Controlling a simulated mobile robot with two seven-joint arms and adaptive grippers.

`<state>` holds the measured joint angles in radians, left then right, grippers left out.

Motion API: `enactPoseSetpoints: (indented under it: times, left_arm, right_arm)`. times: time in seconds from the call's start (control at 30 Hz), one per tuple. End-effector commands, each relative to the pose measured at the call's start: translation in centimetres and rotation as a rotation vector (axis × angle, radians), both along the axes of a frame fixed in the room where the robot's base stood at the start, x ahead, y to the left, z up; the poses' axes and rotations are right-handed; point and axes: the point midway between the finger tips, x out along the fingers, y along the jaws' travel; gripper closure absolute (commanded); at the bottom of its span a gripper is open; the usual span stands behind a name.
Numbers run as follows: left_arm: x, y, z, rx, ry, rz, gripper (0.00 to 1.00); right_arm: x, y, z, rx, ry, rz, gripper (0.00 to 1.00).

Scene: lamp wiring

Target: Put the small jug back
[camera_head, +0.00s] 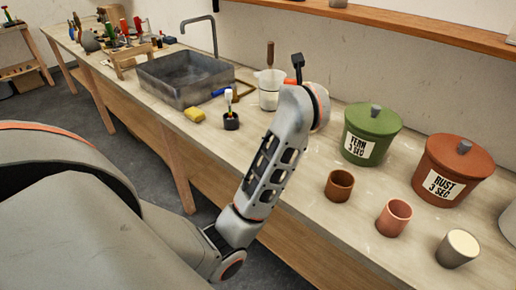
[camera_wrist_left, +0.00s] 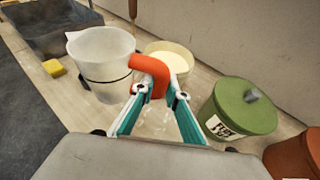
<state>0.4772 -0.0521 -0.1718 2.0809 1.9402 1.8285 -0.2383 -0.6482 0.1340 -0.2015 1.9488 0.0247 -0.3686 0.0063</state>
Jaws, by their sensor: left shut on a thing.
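My left gripper (camera_wrist_left: 158,95) is shut on an orange-red curved handle (camera_wrist_left: 150,68), which looks like that of the small jug. A pot with cream contents (camera_wrist_left: 170,58) stands beyond the gripper. My right gripper is not in view.
A green lidded pot (camera_head: 370,133) and a rust-red lidded pot (camera_head: 452,168) stand right of my arm. Several small cups, including a brown one (camera_head: 339,186), sit in front of them. A grey sink (camera_head: 185,78), yellow sponge (camera_head: 194,115) and brush holder (camera_head: 231,121) are to the left.

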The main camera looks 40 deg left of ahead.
Motion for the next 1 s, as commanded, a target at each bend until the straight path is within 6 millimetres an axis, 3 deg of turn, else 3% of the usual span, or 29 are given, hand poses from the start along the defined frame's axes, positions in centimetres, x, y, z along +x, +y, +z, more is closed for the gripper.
enactPoseSetpoints:
  times: [0.13,0.6,1.0]
  left_arm:
    - [-0.1,0.0,-2.3,0.005,0.006,-0.006,1.00]
    - [-0.1,0.0,-13.4,0.005,0.005,-0.004,1.00]
    - [-0.1,0.0,-17.7,0.004,0.005,-0.004,1.00]
  right_arm:
    - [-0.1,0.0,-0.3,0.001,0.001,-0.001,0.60]
    - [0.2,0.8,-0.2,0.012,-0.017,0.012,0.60]
    - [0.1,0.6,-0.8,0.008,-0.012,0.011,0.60]
